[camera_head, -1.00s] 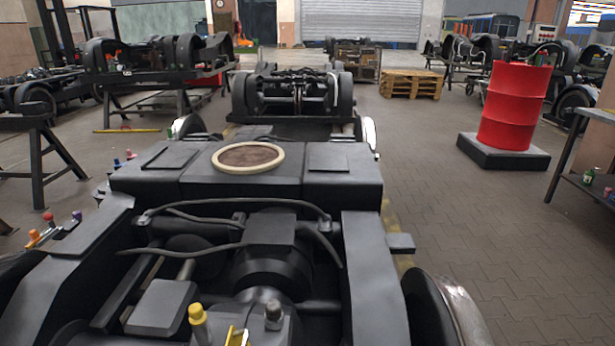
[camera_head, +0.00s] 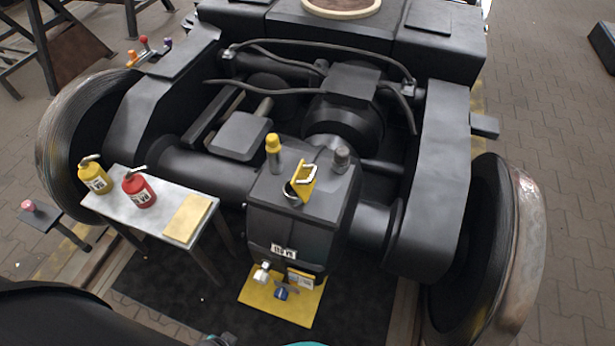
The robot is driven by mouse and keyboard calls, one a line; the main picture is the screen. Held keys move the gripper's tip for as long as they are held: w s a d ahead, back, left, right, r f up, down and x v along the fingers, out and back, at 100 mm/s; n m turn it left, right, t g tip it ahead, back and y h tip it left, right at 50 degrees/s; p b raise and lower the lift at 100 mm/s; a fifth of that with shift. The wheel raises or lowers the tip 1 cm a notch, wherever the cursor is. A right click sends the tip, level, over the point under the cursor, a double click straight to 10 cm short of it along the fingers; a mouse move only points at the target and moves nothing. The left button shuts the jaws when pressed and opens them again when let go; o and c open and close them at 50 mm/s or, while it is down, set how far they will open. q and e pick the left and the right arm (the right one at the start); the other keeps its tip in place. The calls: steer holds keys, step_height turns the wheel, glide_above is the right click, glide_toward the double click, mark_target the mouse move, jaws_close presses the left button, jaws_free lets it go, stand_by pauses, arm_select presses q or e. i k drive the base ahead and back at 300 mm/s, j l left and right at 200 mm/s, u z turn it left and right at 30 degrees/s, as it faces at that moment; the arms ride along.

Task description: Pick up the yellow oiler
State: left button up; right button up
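The yellow oiler (camera_head: 94,175) stands upright on the left end of a small grey metal table (camera_head: 165,212), in the head view. A dark part at the lower left edge of the view seems to be part of my own body.
A tan pad (camera_head: 187,218) lies on the table's right end. The black bogie (camera_head: 345,110) with its large wheels (camera_head: 487,250) fills the middle, close behind the table. A yellow plate (camera_head: 282,297) with small items lies in front of the gearbox on a dark mat.

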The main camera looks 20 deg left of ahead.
mark_target(94, 176)
steer(key=u, duration=2.2)
